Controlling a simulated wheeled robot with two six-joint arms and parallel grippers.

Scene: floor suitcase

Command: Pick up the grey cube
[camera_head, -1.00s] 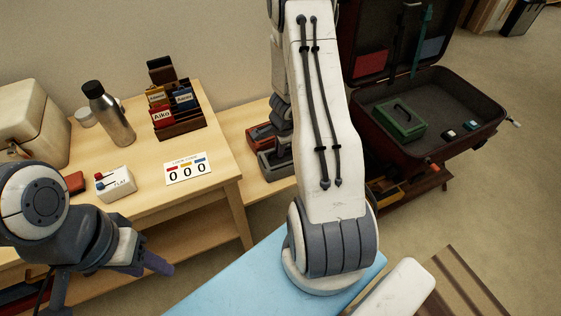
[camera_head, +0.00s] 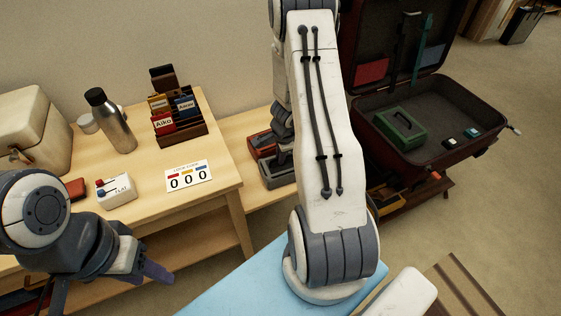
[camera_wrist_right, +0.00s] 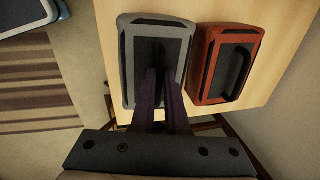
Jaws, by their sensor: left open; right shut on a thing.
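A grey case with a dark lid (camera_wrist_right: 135,43) stands on the light wood surface in the right wrist view. My right gripper (camera_wrist_right: 160,78) is shut on its dark handle, fingers over the lid. The case also shows in the head view (camera_head: 278,172), partly hidden by my right arm, which also hides the right gripper there. I can make out no clear grey cube; a small pale block (camera_head: 450,142) and a small teal-and-white block (camera_head: 471,132) lie in the open suitcase. My left gripper (camera_head: 155,272) is open and empty at the lower left, in front of the table.
A red case (camera_wrist_right: 225,62) stands close beside the grey one. A green box with a handle (camera_head: 402,130) is in the suitcase (camera_head: 430,165). A bottle (camera_head: 110,122), a name-card rack (camera_head: 180,128) and a number card (camera_head: 188,176) are on the table (camera_head: 150,222).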

